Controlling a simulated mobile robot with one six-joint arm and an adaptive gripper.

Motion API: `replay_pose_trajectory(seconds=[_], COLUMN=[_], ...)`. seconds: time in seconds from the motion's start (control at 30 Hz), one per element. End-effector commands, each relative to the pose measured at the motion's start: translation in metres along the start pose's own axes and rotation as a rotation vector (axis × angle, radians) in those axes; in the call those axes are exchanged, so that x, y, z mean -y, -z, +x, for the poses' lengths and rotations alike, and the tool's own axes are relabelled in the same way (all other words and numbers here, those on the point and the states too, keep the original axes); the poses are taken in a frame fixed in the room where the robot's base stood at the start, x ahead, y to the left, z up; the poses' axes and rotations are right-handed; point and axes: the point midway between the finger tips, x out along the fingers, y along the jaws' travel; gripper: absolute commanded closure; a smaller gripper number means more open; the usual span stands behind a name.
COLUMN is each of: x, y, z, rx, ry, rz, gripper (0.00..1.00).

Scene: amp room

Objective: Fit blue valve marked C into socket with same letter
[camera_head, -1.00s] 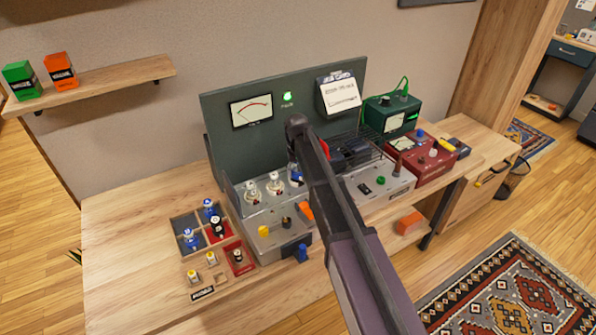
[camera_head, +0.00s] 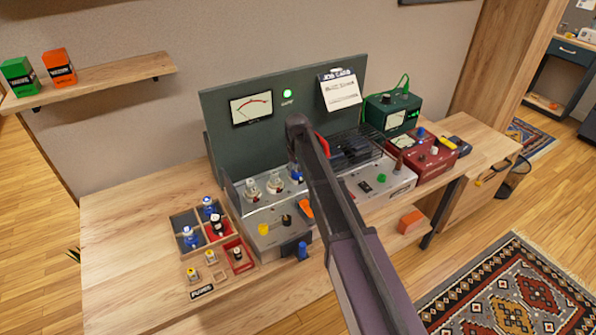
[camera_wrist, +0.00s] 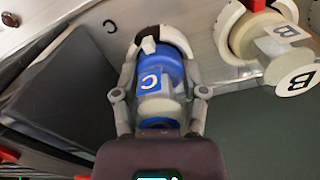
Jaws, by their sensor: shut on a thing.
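My gripper (camera_wrist: 160,70) is shut around the blue valve (camera_wrist: 155,82), whose white label reads C. The valve's far end meets a dark brown and white round part beside a letter C printed on the metal panel (camera_wrist: 112,42). That socket is mostly hidden by the valve and fingers, and I cannot tell whether the valve is seated. In the head view, a bit of blue from the valve (camera_head: 297,176) shows beside my arm above the metal chassis, near two clear valves (camera_head: 263,188). My gripper is mostly hidden there by the arm.
A valve labelled B (camera_wrist: 278,50) stands close to the right in the wrist view. A dark block (camera_wrist: 60,95) lies to the left. A divided wooden tray (camera_head: 180,222) with several valves stands left of the chassis. The bench's left part is clear.

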Motion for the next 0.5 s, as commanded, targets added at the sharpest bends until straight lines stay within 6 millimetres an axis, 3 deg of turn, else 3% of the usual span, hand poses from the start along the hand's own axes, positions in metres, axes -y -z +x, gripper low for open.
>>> replay_pose_trajectory(seconds=[0.13, 0.17, 0.3, 0.5], x=[-0.0002, -0.0002, -0.0003, -0.0004], y=[0.0, 0.0, 0.0, 0.0], z=[0.0021, 0.002, 0.0016, 0.0016], rx=[0.0, 0.0, 0.0, 0.0], ry=[0.0, 0.0, 0.0, 0.0], rz=[0.0, 0.0, 0.0, 0.0], gripper=[0.92, 0.41, 0.04, 0.04])
